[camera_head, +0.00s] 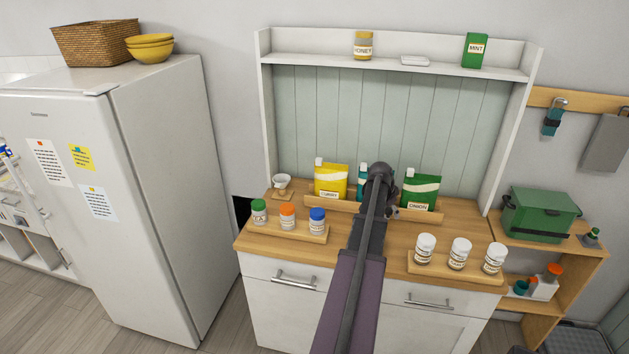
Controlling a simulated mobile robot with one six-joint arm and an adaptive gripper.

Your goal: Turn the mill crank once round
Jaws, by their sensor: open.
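I cannot make out a mill or a crank in this view. My arm reaches up across the middle of the wooden counter (338,253) and hides part of it. My gripper (379,176) is the dark end of the arm, seen from behind in front of the row of pouches. It is open, but its fingertips are hard to tell apart. A teal thing (363,176) is mostly hidden behind it. A small white cup-like thing (282,181) stands at the counter's back left.
A yellow pouch (330,181) and a green pouch (421,190) flank my gripper. Jars with coloured lids (287,216) stand front left, white-lidded jars (459,253) front right. The white hutch shelf (400,63) is above. A fridge (160,190) stands left, a green box (540,213) right.

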